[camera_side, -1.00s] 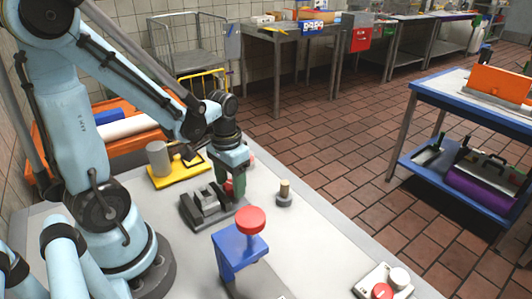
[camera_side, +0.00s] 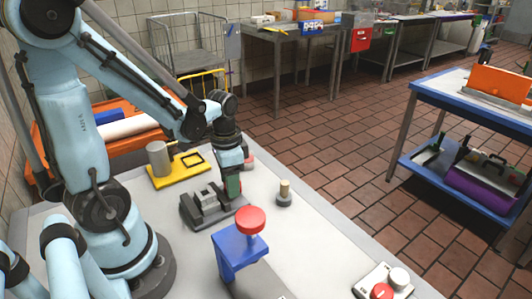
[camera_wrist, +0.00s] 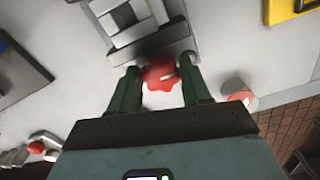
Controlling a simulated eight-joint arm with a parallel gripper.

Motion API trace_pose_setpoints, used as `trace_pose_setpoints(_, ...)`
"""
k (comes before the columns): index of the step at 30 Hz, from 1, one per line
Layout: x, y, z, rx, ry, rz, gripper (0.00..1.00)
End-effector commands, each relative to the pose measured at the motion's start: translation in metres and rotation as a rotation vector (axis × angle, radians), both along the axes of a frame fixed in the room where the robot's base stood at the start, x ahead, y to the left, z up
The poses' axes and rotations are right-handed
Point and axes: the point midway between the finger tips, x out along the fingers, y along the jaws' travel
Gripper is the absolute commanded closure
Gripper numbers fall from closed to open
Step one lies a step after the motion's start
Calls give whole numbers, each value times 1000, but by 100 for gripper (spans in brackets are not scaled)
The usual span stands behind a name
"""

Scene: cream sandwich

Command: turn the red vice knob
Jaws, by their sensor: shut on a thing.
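The grey vice (camera_side: 205,208) stands on the light table in the side view, and part of it shows at the top of the wrist view (camera_wrist: 140,25). The red vice knob (camera_wrist: 161,74) is at the vice's near end in the wrist view, between my two dark green fingers. My gripper (camera_wrist: 161,90) is shut on the knob, one finger on each side. In the side view my gripper (camera_side: 232,192) points down at the right end of the vice and largely hides the knob.
A blue stand with a red round top (camera_side: 250,220) is in front of the vice. A small peg on a grey base (camera_side: 284,194) stands to the right. A yellow tray (camera_side: 190,172) lies behind. A box with a red button (camera_side: 383,290) is at front right.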

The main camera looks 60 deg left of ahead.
Motion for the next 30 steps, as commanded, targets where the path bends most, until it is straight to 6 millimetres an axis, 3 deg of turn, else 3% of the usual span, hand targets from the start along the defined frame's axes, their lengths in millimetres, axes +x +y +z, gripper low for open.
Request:
trace_pose_setpoints(8,1,0,0,-1,-4,-3,83)
trace_pose_setpoints(9,1,0,0,-1,-4,-3,46)
trace_pose_setpoints(10,1,0,0,-1,-4,-3,42)
trace_pose_setpoints(22,0,0,3,0,-2,-1,42)
trace_pose_setpoints(30,0,0,28,0,-2,-1,42)
